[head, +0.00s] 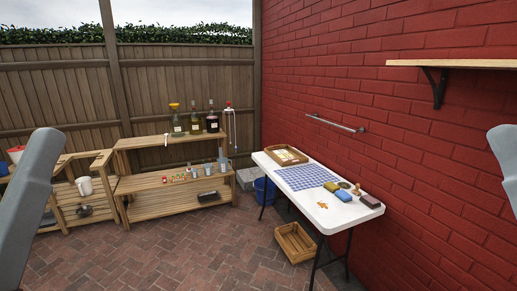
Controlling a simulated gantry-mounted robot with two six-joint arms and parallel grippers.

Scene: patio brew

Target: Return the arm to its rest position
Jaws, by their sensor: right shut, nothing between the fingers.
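Two smooth grey pieces of my own arms show at the picture's edges. A large part of my left arm (28,205) rises from the bottom left corner and ends in a rounded top. A smaller part of my right arm (505,160) is cut off by the right edge, in front of the brick wall. No fingertips of either gripper show. Neither visible arm part appears to touch anything.
A white folding table (307,211) by the red wall holds a wooden tray (287,155), a blue checked cloth (303,177) and small blocks. A wooden crate (295,242) sits below. A wooden shelf (172,187) holds bottles and cups. The brick floor's middle is clear.

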